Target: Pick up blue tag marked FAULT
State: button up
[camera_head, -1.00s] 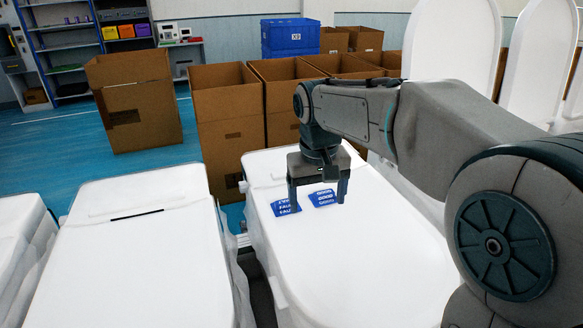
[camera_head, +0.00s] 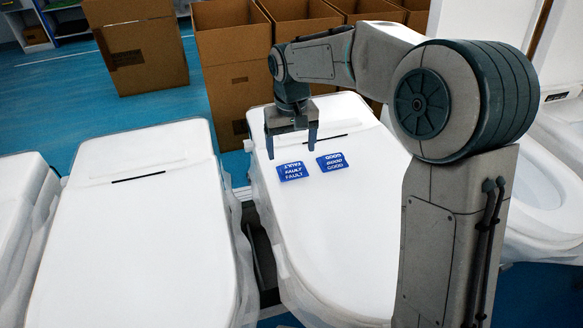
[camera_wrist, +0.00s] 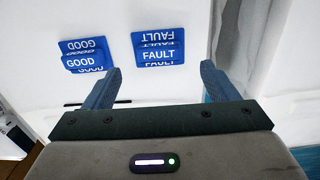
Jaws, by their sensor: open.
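The blue tag marked FAULT (camera_head: 293,172) lies on the white toilet lid (camera_head: 350,245). The blue tag marked GOOD (camera_head: 332,162) lies just to its right, with a narrow gap between them. My gripper (camera_head: 291,152) is open and empty above the lid, a little behind the FAULT tag. In the wrist view, my gripper's fingertips (camera_wrist: 160,70) are apart, and the FAULT tag (camera_wrist: 158,48) shows just beyond and between them. The GOOD tag (camera_wrist: 82,54) is to the left there, outside the fingers. I cannot tell the exact height of the fingers above the lid.
Another white toilet (camera_head: 140,240) stands to the left, with a dark gap between the two. Open cardboard boxes (camera_head: 232,75) stand behind the lid. More white toilet parts (camera_head: 545,185) are at the right. The front of the lid is clear.

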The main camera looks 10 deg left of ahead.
aim_at(292, 165)
jog(key=shift+s+d+f+p, duration=0.1)
jog(key=shift+f+p, duration=0.65)
jog(key=shift+f, duration=1.9)
jog(key=c, duration=1.1)
jog(key=shift+o, duration=0.2)
jog(key=shift+r, duration=0.1)
